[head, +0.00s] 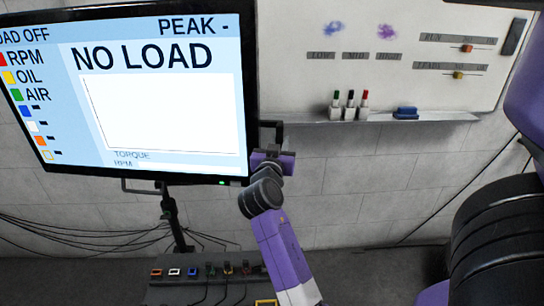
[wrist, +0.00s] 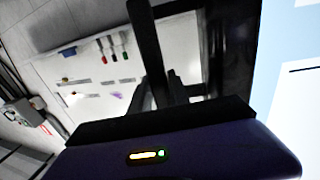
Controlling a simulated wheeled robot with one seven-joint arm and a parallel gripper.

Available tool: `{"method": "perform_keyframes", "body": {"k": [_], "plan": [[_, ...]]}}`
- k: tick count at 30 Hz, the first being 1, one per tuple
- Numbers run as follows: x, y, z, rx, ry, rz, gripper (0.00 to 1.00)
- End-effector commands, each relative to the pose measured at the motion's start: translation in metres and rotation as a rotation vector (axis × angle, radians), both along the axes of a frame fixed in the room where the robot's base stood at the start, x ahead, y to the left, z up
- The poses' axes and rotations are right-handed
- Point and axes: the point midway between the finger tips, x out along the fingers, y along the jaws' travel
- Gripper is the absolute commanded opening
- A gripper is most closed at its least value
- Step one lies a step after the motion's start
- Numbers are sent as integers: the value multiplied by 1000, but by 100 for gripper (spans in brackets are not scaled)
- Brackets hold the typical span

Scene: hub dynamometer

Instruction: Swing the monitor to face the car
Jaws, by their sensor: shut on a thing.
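The monitor (head: 150,100) fills the upper left of the head view on a dark stand (head: 172,215). Its lit screen faces my head camera and reads "NO LOAD". A dark handle (head: 279,133) sticks out from its right edge. My gripper (head: 268,156) is at this handle, shut on it; my wrist partly hides the grip. In the wrist view the dark handle bar (wrist: 146,45) runs down between the fingers of my gripper (wrist: 165,95), and part of the bright screen (wrist: 295,100) shows at the right.
A whiteboard (head: 390,70) with a ledge (head: 440,117) is on the wall at the right; several markers and a blue eraser (head: 406,112) sit there. Below the monitor is a dark box (head: 205,290) with coloured sockets and cables. Loose cables (head: 75,232) hang along the wall at the left.

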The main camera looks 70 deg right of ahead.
Motion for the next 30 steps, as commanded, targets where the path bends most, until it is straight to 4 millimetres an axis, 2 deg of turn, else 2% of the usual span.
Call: {"method": "perform_keyframes", "body": {"k": [3, 9, 13, 21, 22, 24, 30], "plan": [[7, -30, -2, 0, -3, 2, 0], [13, -62, -1, -1, -1, 6, 0], [15, -69, 0, -2, 0, 8, 0], [15, -69, 0, -2, 0, 8, 0], [15, -69, 0, -2, 0, 8, 26], [15, -69, 0, -2, 0, 7, 40], [13, -69, 0, -2, 0, 4, 42]]}}
